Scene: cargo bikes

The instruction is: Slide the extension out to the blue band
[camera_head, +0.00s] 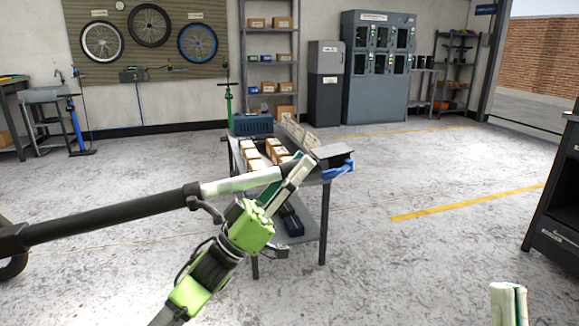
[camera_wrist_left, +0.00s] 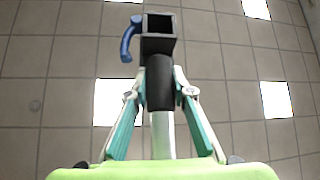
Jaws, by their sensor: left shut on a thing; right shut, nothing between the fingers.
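A long black tube (camera_head: 105,218) comes in from the left of the head view. A pale extension tube (camera_head: 240,183) sticks out of its right end, with a black lever (camera_head: 206,209) hanging at the joint. The extension ends in a dark square hollow socket (camera_wrist_left: 160,42) with a blue lever (camera_wrist_left: 129,42), which also shows in the head view (camera_head: 339,169). My left gripper (camera_head: 300,172) is shut on the extension's black sleeve (camera_wrist_left: 160,84), just before the socket. I cannot make out a blue band. My right gripper (camera_head: 508,288), cut off at the bottom right, is shut and empty.
A grey cart (camera_head: 308,240) with several cardboard boxes (camera_head: 262,165) and a blue case (camera_head: 253,124) stands behind my left gripper. A dark cabinet (camera_head: 556,215) is at the right edge. The floor between cart and cabinet is open.

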